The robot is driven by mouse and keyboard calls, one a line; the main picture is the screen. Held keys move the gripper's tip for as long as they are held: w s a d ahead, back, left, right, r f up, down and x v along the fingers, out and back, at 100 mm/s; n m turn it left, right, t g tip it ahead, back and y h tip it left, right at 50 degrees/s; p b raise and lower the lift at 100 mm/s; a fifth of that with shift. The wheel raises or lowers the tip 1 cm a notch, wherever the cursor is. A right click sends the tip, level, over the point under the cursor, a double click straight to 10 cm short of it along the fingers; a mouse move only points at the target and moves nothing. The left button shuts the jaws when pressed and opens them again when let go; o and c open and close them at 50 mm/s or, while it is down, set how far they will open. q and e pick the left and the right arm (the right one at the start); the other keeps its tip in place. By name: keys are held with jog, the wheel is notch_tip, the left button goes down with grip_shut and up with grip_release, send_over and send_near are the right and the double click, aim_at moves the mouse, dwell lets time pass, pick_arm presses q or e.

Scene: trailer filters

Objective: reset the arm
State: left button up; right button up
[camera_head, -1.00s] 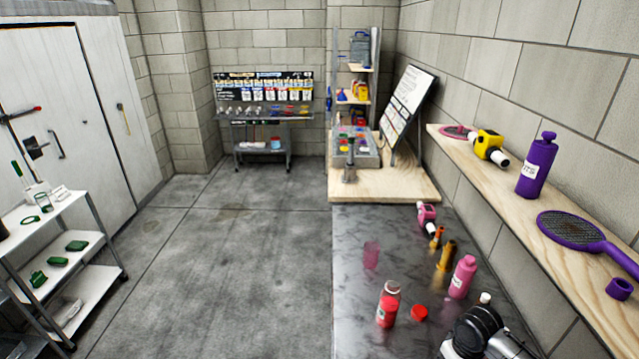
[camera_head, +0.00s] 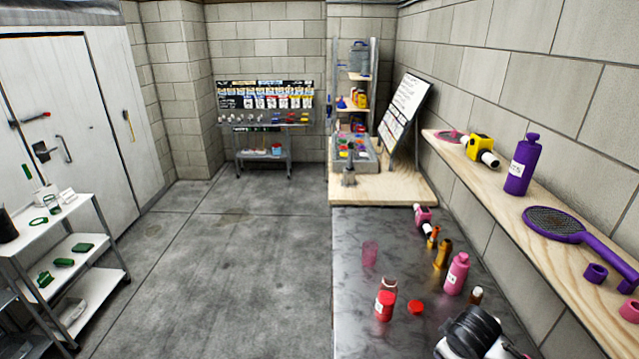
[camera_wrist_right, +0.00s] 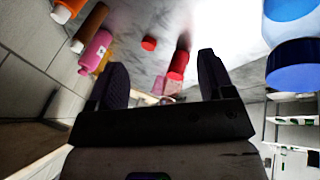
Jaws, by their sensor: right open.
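My right arm (camera_head: 472,335) shows at the bottom of the head view as a dark rounded link at the near end of the counter; its fingertips cannot be made out there. In the right wrist view my right gripper (camera_wrist_right: 162,72) is open, its two dark fingers wide apart with nothing held between them. Beyond the fingers a red bottle (camera_wrist_right: 178,65) and a red cap (camera_wrist_right: 149,43) are seen, apart from the gripper. My left gripper is in neither view.
The dark counter (camera_head: 350,300) holds a red bottle (camera_head: 384,306), a red cap (camera_head: 416,307), a pink bottle (camera_head: 456,274) and an amber bottle (camera_head: 442,254). A wooden wall shelf (camera_head: 490,187) runs along the right. A white rack (camera_head: 75,215) stands left; the floor (camera_head: 220,270) between is clear.

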jog(key=a+r+n+t, duration=0.1)
jog(key=a+r+t, duration=0.35)
jog(key=r, duration=0.45)
jog(key=s+a+r+t+y, duration=0.2)
jog(key=s+a, duration=0.3)
jog(key=s, duration=0.1)
jog(key=s+f+m+g, duration=0.2)
jog(key=s+f+g, duration=0.1)
jog(key=s+f, duration=0.65)
jog(key=s+f+m+g, duration=0.2)
jog(key=s+f, duration=0.4)
jog(key=s, duration=0.6)
jog(key=s+f+m+g, duration=0.1)
jog(key=s+f+g, duration=0.2)
jog(key=s+f, duration=0.6)
jog(key=w+p+v, duration=0.3)
jog(key=p+v, duration=1.1)
jog(key=w+r+p+v, duration=0.1)
jog(key=w+p+v, duration=0.2)
jog(key=p+v, duration=1.2)
jog(key=shift+d+r+t, duration=0.35)
jog(key=shift+d+r, duration=0.1)
jog(key=shift+d, duration=0.25)
